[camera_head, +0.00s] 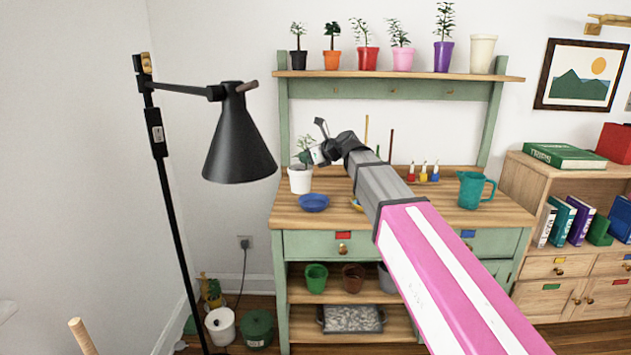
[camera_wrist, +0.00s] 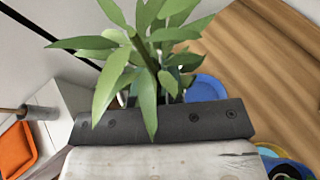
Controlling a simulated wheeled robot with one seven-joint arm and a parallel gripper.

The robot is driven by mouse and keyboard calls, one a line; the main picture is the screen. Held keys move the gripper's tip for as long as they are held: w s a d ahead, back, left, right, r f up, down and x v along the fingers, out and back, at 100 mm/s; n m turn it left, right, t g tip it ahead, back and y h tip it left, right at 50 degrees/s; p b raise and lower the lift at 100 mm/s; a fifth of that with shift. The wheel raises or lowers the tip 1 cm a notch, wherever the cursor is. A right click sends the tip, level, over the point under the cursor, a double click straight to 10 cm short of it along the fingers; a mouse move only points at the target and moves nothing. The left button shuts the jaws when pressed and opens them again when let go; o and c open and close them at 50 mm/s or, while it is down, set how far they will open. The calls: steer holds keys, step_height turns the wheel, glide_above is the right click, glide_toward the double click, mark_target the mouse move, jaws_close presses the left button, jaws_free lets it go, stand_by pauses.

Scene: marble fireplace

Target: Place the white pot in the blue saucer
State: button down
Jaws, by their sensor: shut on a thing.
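The white pot (camera_head: 300,181) holds a leafy green plant and appears upright, just left of and slightly behind the blue saucer (camera_head: 314,203) on the wooden bench top. My gripper (camera_head: 314,157) is at the top of the pot, among the leaves, and is shut on the white pot. I cannot tell whether the pot's base touches the bench. In the wrist view, leaves (camera_wrist: 150,60) hide most of the pot and the fingertips. The empty blue saucer also shows there (camera_wrist: 207,89), just beyond the gripper's dark edge.
A black lamp (camera_head: 239,145) hangs close left of the pot. Several potted plants and a cream pot (camera_head: 482,55) stand on the upper shelf (camera_head: 400,75). A teal jug (camera_head: 474,190) and small coloured items (camera_head: 423,174) are farther right on the bench (camera_head: 290,220).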

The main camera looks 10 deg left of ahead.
steer(key=w+d+f, duration=0.2)
steer(key=w+f, duration=0.5)
steer(key=f, duration=0.1)
steer(key=shift+w+d+f, duration=0.25)
steer(key=shift+d+f, duration=0.15)
steer(key=c, duration=1.3)
jaws_free()
steer(key=shift+f, duration=0.1)
steer(key=shift+o, duration=0.2)
steer(key=v, duration=1.2)
